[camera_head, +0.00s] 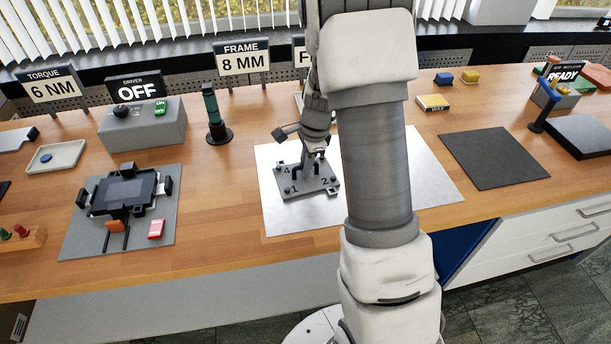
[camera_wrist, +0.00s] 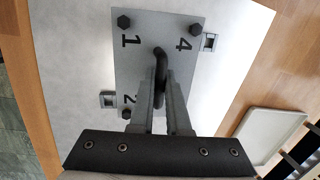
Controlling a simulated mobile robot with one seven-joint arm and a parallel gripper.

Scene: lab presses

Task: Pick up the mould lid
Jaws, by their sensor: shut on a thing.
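The mould lid (camera_head: 304,187) is a grey plate with black numbers, dark bolts at its corners and a black looped handle, over the pale sheet in the middle of the bench. It also shows in the wrist view (camera_wrist: 140,70), with 1, 2 and 4 readable. My gripper (camera_head: 314,158) is above the lid, pointing down. In the wrist view its fingers (camera_wrist: 163,85) are shut on the lid's black handle (camera_wrist: 161,62). Small lugs with square holes stick out on two sides from under the plate. I cannot tell whether the lid is clear of what is below it. My arm hides the sheet's middle.
The pale sheet (camera_head: 432,185) has free room right of my arm. A dark mat (camera_head: 493,157) lies bare farther right. A black frame fixture (camera_head: 125,192) stands on a grey mat at left. A green-handled driver (camera_head: 212,112) stands upright behind. A shallow tray (camera_head: 57,157) lies far left.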

